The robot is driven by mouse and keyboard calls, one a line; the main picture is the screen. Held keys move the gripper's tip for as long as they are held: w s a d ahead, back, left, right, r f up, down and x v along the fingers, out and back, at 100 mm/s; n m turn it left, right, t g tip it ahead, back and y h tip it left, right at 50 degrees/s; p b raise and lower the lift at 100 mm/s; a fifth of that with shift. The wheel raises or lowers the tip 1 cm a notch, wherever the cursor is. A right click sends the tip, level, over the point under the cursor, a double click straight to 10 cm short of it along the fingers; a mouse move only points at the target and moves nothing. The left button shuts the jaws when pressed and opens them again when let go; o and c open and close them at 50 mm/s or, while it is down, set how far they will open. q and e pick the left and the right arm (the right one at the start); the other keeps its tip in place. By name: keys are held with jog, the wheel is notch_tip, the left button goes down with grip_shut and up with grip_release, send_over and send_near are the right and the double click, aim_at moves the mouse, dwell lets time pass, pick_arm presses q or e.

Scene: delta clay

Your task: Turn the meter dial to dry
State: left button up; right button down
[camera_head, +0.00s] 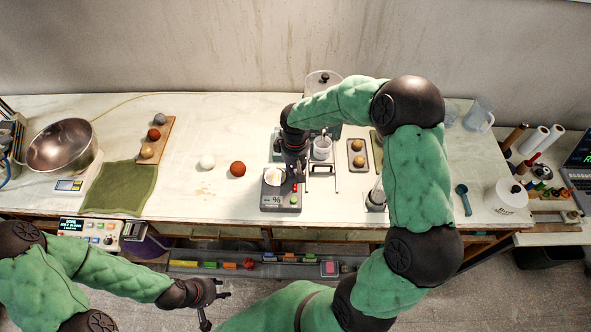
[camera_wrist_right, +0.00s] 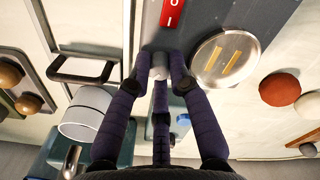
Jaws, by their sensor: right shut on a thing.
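The meter (camera_head: 281,203) is a grey box with a % mark on its front, near the front edge of the bench. It also shows in the right wrist view (camera_wrist_right: 215,22), with a red switch (camera_wrist_right: 173,12) and a round clear dish (camera_wrist_right: 225,58) holding two pale strips. My right gripper (camera_wrist_right: 160,76) points down at the meter, its fingers closed around a small grey dial (camera_wrist_right: 158,62). The fingers hide most of the dial, and I cannot read its setting. My left gripper (camera_head: 217,305) is open and empty, below the bench front.
A white ball (camera_head: 207,161) and a red-brown ball (camera_head: 238,169) lie left of the meter. A white cup (camera_head: 322,148) and a tray of tan balls (camera_head: 358,155) stand to its right. A green cloth (camera_head: 118,189) and metal bowl (camera_head: 62,145) are at far left.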

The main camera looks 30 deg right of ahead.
aim_at(295, 171)
dwell(0.5)
jog(key=c, duration=1.4)
grip_release()
jog(key=shift+r, duration=0.1)
notch_tip(295, 171, up, 12)
jog(key=shift+f, duration=0.1)
jog(key=shift+f, duration=0.1)
